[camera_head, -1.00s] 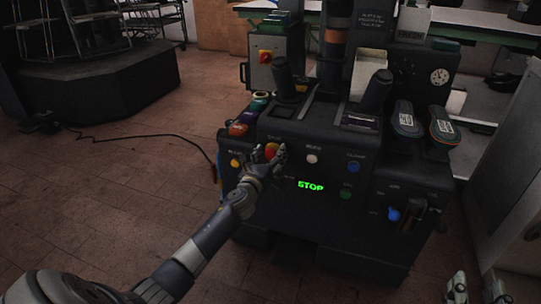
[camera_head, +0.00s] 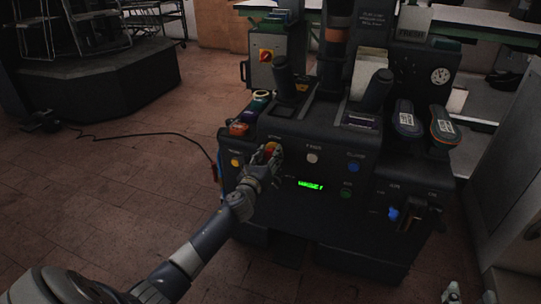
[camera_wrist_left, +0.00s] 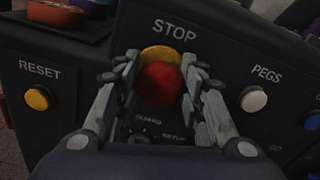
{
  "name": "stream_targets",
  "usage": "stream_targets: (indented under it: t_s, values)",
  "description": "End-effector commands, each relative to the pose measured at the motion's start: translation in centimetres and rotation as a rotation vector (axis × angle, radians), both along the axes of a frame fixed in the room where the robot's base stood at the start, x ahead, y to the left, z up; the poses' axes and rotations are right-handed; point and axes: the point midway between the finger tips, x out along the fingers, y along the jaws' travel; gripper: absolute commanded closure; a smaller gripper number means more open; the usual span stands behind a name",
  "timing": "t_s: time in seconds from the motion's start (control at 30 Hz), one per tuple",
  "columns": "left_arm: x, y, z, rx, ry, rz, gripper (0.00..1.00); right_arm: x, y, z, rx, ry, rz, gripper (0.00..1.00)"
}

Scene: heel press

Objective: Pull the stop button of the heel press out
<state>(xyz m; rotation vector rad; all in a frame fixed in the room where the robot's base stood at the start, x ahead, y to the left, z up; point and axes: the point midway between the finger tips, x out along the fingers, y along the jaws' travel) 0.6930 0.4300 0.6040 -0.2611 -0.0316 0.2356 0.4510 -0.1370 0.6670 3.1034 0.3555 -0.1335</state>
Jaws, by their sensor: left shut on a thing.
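The heel press (camera_head: 300,215) is a dark machine with a sloped front panel, in the middle of the head view. Its red stop button (camera_wrist_left: 160,84) with a yellow collar (camera_wrist_left: 162,54) sits under the word STOP in the left wrist view. My left gripper (camera_head: 268,152) is at this button on the panel's upper left. In the left wrist view its two fingers (camera_wrist_left: 160,88) are on either side of the red cap, shut on it. The fingers partly cover the button in the head view. My right gripper (camera_head: 468,293) shows only in part at the bottom right edge, its jaws unclear.
A yellow RESET button (camera_wrist_left: 37,99) is left of the stop button and a white PEGS button (camera_wrist_left: 253,99) is right of it. A green display (camera_head: 311,184) is lit below. A grey cabinet (camera_head: 512,200) stands at the right. The floor at left is open, with a cable.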

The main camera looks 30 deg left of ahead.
Motion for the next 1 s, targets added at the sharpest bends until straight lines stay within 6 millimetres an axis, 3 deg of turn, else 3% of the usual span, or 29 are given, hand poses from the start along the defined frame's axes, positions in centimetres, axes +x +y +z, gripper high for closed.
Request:
stream_targets:
  t_s: [0.03,0.1,0.13,0.57,0.77,1.0]
  values:
    - [-0.1,-0.2,-0.4,-0.001,0.005,-0.003,0.59,0.0,0.0,0.0,0.0,-0.001,0.0,0.6]
    - [-0.1,-0.2,-0.4,-0.002,0.006,-0.003,0.43,0.0,0.0,0.0,0.0,-0.001,0.0,0.6]
    - [-0.1,-0.2,-0.4,-0.001,0.005,-0.003,0.41,0.0,0.0,0.0,0.0,-0.001,0.0,0.6]
    - [-0.5,-0.2,-0.2,0.0,0.004,-0.002,0.41,0.0,0.0,0.1,0.001,-0.003,0.001,0.6]
    - [-3.0,-0.8,-0.3,0.001,0.005,-0.003,0.41,0.0,0.0,0.1,0.001,-0.003,0.001,0.6]
    - [-7.3,-1.8,-0.3,0.0,0.005,-0.003,0.41,0.0,0.0,0.1,0.001,-0.003,0.001,0.6]
